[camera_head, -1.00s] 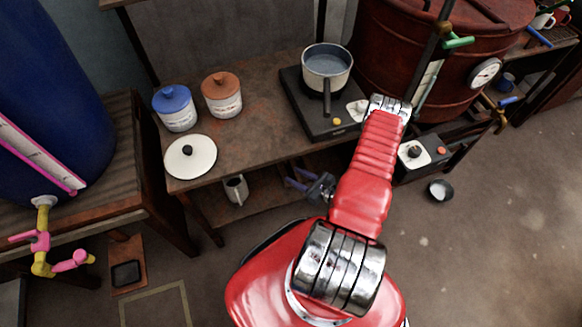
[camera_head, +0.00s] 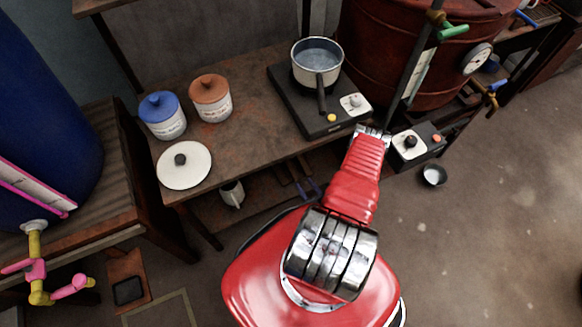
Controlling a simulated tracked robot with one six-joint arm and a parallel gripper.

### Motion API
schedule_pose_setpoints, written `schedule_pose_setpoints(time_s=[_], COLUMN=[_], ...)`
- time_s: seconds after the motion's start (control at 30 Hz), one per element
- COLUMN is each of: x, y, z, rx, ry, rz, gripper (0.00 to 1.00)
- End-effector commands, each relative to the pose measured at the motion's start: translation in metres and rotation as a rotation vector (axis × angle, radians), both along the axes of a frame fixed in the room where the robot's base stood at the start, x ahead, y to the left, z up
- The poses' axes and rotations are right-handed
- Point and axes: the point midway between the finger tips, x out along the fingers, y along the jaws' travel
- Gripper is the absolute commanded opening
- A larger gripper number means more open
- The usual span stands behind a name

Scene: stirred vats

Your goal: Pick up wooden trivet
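A brown, slatted-looking wooden piece (camera_head: 288,172) lies on the low shelf under the bench and may be the wooden trivet. It is small and dim, and partly hidden by the bench top. My gripper (camera_head: 309,189) shows as small blue-purple fingers at the near end of this piece. The fingers look spread apart, and nothing is clearly seen between them. I cannot tell whether they touch the wood. My red arm hides the gripper's body.
The bench top (camera_head: 225,148) overhangs the low shelf. On it stand a blue-lidded jar (camera_head: 163,117), an orange-lidded jar (camera_head: 211,100), a white lid (camera_head: 184,166) and a pot (camera_head: 317,67) on a hotplate (camera_head: 320,121). A mug (camera_head: 232,194) stands on the low shelf.

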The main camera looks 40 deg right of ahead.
Motion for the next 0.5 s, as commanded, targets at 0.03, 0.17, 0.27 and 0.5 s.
schedule_pose_setpoints(time_s=[0.03,0.17,0.27,0.5], x=[0.003,0.014,0.024,0.052], y=[0.000,-0.002,-0.005,-0.012], z=[-0.001,-0.006,-0.010,-0.021], rx=[-0.001,-0.001,-0.002,-0.002], ry=[0.000,0.000,0.001,0.000], rz=[0.004,0.007,0.008,0.008], gripper=[0.36,0.36,0.36,0.36])
